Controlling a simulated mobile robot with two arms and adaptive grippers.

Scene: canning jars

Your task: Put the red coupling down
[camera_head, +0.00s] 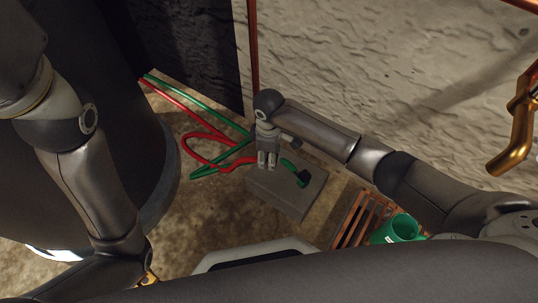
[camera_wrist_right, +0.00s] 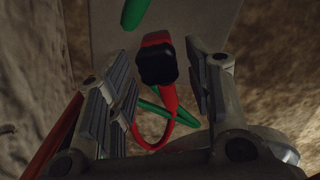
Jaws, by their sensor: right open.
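The red coupling (camera_wrist_right: 157,66), with a black end and a red hose behind it, shows between the fingers of my right gripper (camera_wrist_right: 158,80) in the wrist view. The fingers are open, with a gap on both sides of it. In the head view the right gripper (camera_head: 268,160) points down at the back left edge of a grey block (camera_head: 285,192). It hides the coupling there; only the red hose (camera_head: 205,136) shows. Whether the coupling rests on the block is hard to tell. My left gripper is out of view.
A green hose with a black end (camera_head: 303,178) lies on the block, right of the gripper. A green mug-like container (camera_head: 398,229) stands by a slatted orange-brown crate (camera_head: 352,222) at the right.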

